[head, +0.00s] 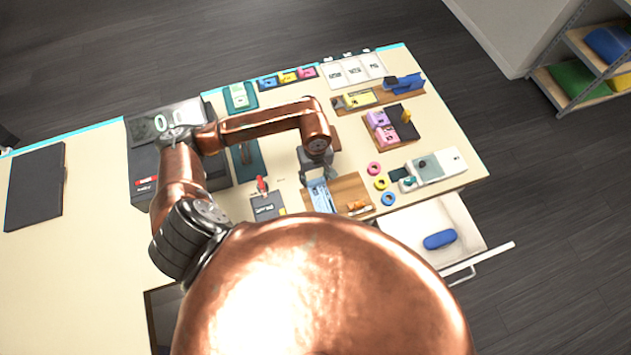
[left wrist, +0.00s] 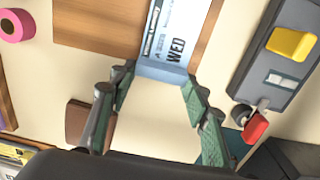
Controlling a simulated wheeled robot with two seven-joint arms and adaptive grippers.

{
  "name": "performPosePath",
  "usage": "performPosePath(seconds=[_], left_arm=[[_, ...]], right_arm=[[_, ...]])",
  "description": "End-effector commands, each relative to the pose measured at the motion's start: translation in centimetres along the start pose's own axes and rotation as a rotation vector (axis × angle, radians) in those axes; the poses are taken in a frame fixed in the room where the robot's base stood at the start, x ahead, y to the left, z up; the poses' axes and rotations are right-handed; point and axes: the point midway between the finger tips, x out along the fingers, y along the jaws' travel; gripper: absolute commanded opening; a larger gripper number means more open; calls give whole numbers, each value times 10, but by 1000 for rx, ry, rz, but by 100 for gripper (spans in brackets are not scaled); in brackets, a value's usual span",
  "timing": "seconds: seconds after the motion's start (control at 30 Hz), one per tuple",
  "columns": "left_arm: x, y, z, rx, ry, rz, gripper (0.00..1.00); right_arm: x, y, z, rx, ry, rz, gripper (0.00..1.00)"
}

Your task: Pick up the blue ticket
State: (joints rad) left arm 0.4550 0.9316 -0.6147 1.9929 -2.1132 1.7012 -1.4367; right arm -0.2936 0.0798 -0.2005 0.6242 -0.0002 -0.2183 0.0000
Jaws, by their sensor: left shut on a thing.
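The blue ticket (head: 321,197) lies at the left side of a wooden board (head: 352,188) in the head view. In the left wrist view the ticket (left wrist: 176,30) shows pale blue with dark print reading "WED", and a thicker blue edge (left wrist: 162,69) faces me. My left gripper (head: 317,175) reaches it from the far side. In the left wrist view the left gripper's fingertips (left wrist: 160,75) close on the ticket's blue edge from both sides. The ticket still appears over the board; I cannot tell whether it is lifted. My right gripper is not in view.
Pink, yellow and blue rings (head: 380,184) lie right of the board. A dark block with a red part (head: 266,203) stands to its left. An open drawer (head: 462,216) holds a blue item (head: 439,239).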

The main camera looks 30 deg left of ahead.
Motion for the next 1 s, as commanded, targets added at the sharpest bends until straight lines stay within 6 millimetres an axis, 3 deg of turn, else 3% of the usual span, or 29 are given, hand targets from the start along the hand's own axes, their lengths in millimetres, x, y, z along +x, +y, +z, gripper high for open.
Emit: performPosePath(seconds=[0.2,0.33,1.0], left_arm=[[-43,1,-2,1,5,4,34],[-62,1,-1,1,3,2,34],[-106,0,0,0,0,0,34]], right_arm=[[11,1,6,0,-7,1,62],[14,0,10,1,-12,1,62],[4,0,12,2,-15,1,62]])
